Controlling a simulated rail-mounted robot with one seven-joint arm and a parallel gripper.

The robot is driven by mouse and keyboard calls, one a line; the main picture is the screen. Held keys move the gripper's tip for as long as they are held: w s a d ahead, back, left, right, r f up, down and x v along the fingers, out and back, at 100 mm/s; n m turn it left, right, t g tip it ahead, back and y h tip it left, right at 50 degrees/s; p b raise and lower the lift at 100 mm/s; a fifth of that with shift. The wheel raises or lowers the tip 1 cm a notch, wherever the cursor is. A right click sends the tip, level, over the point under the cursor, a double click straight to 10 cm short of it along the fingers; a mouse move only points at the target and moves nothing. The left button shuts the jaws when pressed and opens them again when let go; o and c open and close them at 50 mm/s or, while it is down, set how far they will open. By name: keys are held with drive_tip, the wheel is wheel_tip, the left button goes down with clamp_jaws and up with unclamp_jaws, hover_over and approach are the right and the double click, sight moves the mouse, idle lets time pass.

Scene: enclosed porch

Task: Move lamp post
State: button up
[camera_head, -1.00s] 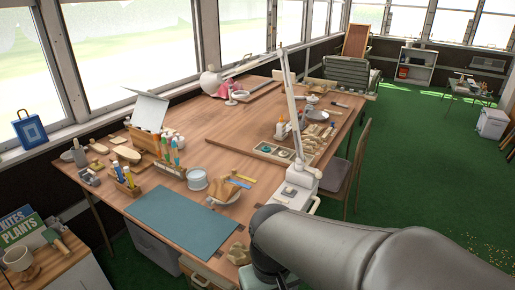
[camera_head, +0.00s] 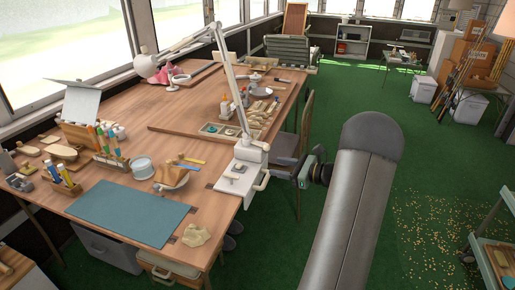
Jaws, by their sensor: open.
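A white jointed desk lamp stands at the right edge of the wooden table (camera_head: 150,195). Its lamp post (camera_head: 231,85) rises nearly upright from a white base (camera_head: 249,152). From the top, a thin arm runs down left to the round lamp head (camera_head: 147,66). My gripper (camera_head: 301,172) is just right of the base, beyond the table edge, at about the base's height and pointing left toward it. It is open. The fingers are small and partly merged with the dark chair behind, so I cannot tell whether they touch anything.
A teal mat (camera_head: 130,215), a grey-blue round tin (camera_head: 142,170) and a bowl with a cloth (camera_head: 172,178) lie left of the lamp. A chair (camera_head: 292,140) stands close behind my gripper. A shelf (camera_head: 492,255) stands at lower right.

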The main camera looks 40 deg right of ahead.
sight(269, 147)
drive_tip(key=s+d+f+m+t+h, duration=0.1)
drive_tip(key=s+d+m+t+h, duration=0.2)
drive_tip(key=d, duration=0.6)
drive_tip(key=shift+m, duration=0.5)
drive_tip(key=x, duration=1.8)
drive_tip(key=shift+d+f+p, duration=0.1)
drive_tip(key=shift+f+p, duration=0.05)
drive_tip(key=shift+p, duration=0.15)
clamp_jaws()
